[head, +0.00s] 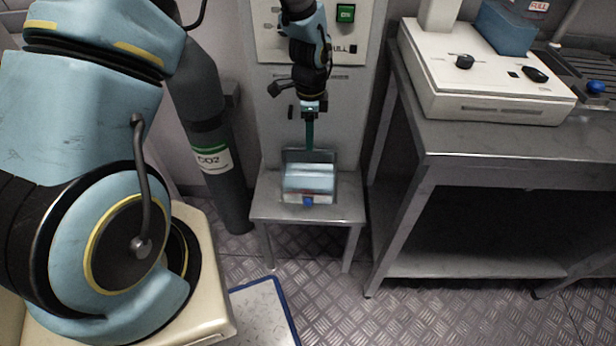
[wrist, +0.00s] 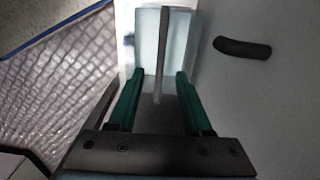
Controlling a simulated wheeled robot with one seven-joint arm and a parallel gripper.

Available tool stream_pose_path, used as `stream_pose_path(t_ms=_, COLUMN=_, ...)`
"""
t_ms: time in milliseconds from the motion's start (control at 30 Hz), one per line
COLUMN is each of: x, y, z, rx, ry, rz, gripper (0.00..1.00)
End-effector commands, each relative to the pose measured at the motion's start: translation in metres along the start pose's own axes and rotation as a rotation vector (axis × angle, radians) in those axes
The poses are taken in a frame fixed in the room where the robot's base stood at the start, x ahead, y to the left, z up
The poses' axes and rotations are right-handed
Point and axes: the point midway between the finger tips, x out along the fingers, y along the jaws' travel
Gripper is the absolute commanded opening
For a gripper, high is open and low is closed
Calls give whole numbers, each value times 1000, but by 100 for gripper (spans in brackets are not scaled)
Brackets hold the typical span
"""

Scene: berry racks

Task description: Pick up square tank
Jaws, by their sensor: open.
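The square tank (head: 309,178) is a pale, boxy, partly see-through container with a small blue part low on its front. It stands on a small metal stool (head: 262,205) against the back panel. My gripper (head: 309,147) points down over the back part of the tank. In the wrist view the green fingers of my gripper (wrist: 156,80) are apart. The tank (wrist: 147,40) shows pale blue beyond the fingertips. Contact with the tank cannot be told.
A dark gas cylinder (head: 215,160) stands left of the stool. A metal table (head: 480,146) with a white machine (head: 490,90) stands close on the right. A blue-edged mat (head: 262,312) lies on the floor in front. A dark curved handle (wrist: 242,48) is right of my fingers.

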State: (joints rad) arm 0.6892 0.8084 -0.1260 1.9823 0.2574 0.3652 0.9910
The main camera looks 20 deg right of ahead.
Motion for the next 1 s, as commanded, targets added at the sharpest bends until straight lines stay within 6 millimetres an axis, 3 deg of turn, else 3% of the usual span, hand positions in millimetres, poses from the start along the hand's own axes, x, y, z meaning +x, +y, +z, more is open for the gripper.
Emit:
stream_pose_path(t_ms=400, x=49, y=0, z=2, rx=0, ry=0, rz=1, gripper=50)
stream_pose_path(t_ms=1000, x=55, y=0, z=3, rx=-2, ry=0, rz=1, gripper=50)
